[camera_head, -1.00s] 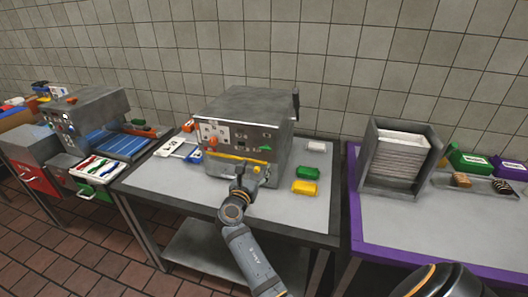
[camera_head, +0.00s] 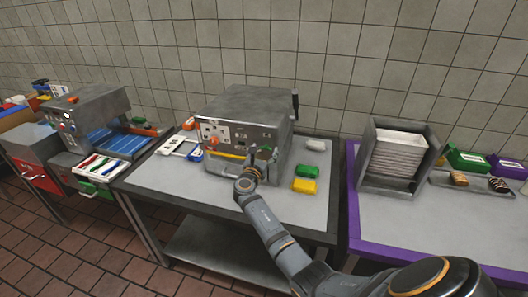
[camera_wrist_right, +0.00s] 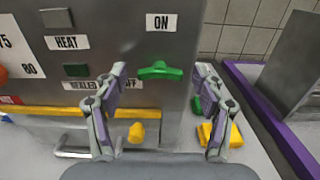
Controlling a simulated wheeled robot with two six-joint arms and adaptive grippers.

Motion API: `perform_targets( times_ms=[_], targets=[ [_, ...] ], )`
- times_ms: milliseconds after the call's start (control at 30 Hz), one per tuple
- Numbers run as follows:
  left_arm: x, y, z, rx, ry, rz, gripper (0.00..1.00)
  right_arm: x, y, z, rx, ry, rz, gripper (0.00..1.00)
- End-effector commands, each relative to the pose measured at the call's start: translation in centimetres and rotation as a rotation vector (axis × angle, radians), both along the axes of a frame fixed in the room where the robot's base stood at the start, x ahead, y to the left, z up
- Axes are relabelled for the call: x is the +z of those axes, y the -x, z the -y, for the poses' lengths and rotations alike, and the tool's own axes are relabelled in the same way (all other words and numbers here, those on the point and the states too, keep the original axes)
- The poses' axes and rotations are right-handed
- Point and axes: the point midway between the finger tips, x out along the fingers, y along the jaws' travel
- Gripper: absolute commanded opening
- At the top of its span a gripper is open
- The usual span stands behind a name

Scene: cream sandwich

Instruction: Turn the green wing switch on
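The green wing switch (camera_wrist_right: 160,70) is on the front panel of the grey machine (camera_head: 246,105). Its wings lie roughly level, with an ON label (camera_wrist_right: 161,22) above and a partly hidden OFF label (camera_wrist_right: 130,84) at lower left. My right gripper (camera_wrist_right: 159,78) is open, with one finger on each side of the switch in the right wrist view. I see no finger touching it. In the head view, the right gripper (camera_head: 262,160) is in front of the panel's right part and partly covers the switch. My left gripper is out of view.
A yellow bar (camera_head: 228,155) runs along the machine's front, with an orange-yellow knob (camera_wrist_right: 136,132) below the switch. Green (camera_head: 309,171) and yellow (camera_head: 304,186) blocks lie right of the machine. The purple-edged table (camera_head: 352,200) stands farther right.

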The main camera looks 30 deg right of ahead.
Motion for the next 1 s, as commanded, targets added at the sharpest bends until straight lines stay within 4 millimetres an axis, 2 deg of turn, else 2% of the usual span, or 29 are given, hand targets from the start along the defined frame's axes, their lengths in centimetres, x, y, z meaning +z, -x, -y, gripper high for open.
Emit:
perform_targets(
  times_ms=[33,400,667,1000],
  targets=[
    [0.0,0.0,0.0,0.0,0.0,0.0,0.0,0.0,0.0,0.0,0.0,0.0,0.0,0.63],
    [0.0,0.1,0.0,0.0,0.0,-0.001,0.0,0.0,0.0,0.0,0.0,0.0,0.0,0.15],
    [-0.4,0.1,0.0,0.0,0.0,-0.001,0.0,-0.2,0.0,0.0,0.0,-0.022,0.024,0.15],
    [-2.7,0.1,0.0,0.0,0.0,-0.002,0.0,-0.4,0.1,0.0,-0.001,-0.163,0.192,0.15]
  ],
)
